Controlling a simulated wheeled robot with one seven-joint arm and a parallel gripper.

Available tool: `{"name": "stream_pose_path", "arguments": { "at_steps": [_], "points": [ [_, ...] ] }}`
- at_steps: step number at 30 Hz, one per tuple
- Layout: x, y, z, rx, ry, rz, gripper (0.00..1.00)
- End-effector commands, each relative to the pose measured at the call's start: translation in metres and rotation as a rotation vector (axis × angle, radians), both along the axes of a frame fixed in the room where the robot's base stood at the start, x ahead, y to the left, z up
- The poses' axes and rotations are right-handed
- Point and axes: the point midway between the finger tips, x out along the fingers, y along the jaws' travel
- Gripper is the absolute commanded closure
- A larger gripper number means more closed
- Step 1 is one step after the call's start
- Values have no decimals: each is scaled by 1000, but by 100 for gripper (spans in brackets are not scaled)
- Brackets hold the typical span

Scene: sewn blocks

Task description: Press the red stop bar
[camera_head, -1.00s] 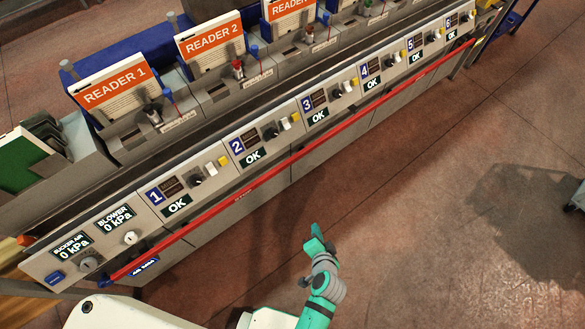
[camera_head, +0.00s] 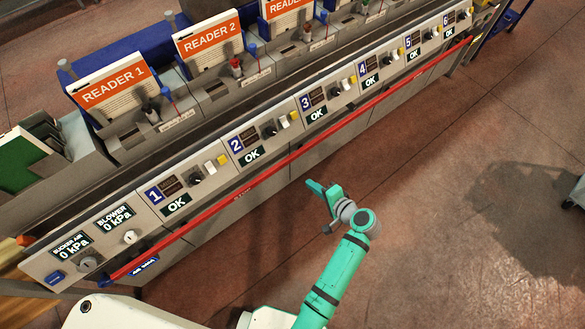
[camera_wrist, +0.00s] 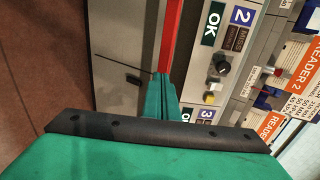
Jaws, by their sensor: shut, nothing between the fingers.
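The red stop bar (camera_head: 285,163) is a long thin rail along the front of the machine's control panel, running from lower left to upper right in the head view. My gripper (camera_head: 309,184) is green and shut, with nothing between its fingers. It is in front of the panel, near station 3, with its tip pointing toward the bar. In the wrist view, the bar (camera_wrist: 172,38) runs down from the top to my gripper's fingertips (camera_wrist: 164,78), which hide the part beyond. I cannot tell whether the tips touch the bar.
The grey panel (camera_head: 222,173) carries numbered stations with knobs, switches and "OK" displays. Reader units (camera_head: 108,88) stand behind it. The reddish floor (camera_head: 440,180) in front is open, with a dark object at the far right edge.

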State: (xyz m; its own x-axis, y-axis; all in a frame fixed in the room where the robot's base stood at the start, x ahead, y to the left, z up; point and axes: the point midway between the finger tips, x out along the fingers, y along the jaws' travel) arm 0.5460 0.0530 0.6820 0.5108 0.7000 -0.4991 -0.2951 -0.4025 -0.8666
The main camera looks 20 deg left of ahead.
Motion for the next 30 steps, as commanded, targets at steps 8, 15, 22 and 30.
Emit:
{"name": "stream_pose_path", "arguments": {
  "at_steps": [8,15,22,30],
  "points": [
    [13,19,-13,-1,1,4,100],
    [36,51,-35,-1,1,4,100],
    [57,80,-50,-1,-2,5,100],
    [72,101,-50,-3,0,3,100]
  ]
}}
